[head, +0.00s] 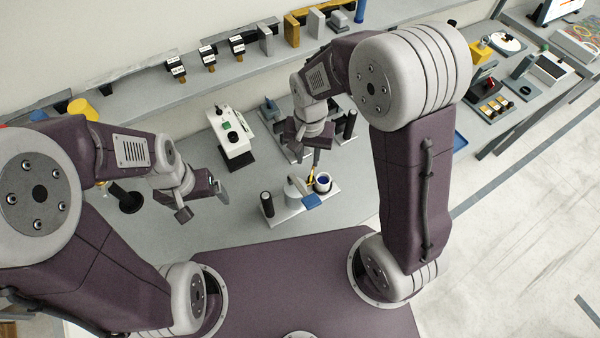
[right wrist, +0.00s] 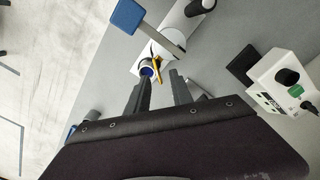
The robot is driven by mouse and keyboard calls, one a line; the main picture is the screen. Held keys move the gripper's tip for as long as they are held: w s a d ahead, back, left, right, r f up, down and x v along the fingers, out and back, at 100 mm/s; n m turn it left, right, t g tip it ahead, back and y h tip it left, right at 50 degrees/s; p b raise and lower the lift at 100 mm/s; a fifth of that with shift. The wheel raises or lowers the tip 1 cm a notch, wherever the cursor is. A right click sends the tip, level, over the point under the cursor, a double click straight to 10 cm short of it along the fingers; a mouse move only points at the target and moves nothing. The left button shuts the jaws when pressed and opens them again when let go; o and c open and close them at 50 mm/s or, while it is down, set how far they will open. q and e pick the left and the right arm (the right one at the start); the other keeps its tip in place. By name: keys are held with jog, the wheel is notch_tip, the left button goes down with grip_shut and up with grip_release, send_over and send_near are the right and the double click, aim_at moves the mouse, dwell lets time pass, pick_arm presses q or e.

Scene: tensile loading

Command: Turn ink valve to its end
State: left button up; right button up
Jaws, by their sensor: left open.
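A small white-based device (head: 284,217) stands on the grey bench, with a white cup (head: 323,182) holding blue ink. A yellow lever (head: 311,175) stands beside the cup, probably the ink valve. In the right wrist view, the lever (right wrist: 158,69) and cup (right wrist: 147,68) lie just beyond my fingertips. My right gripper (right wrist: 160,78) looks open, its two fingers apart with nothing clearly held. In the head view my right gripper (head: 316,163) points down over the lever; contact cannot be told. My left gripper (head: 204,201) is open and empty, left of the device.
The device also carries a blue pad (head: 312,201) and a black knob (head: 267,204). A white box with a green button (head: 232,137) stands behind it. A shelf of small blocks (head: 237,47) runs along the wall. The bench between my left gripper and the device is clear.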

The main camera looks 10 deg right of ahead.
aim_at(311, 175)
jog(key=f, duration=0.5)
jog(key=d+f+p, duration=0.1)
jog(key=f, duration=0.2)
jog(key=shift+w+f, duration=0.15)
jog(key=shift+f, duration=0.1)
jog(key=shift+d+f, duration=0.35)
pick_arm(q)
jog(key=shift+d+r, duration=0.55)
jog(key=shift+r, duration=0.15)
pick_arm(e)
jog(key=shift+a, duration=0.2)
grip_shut()
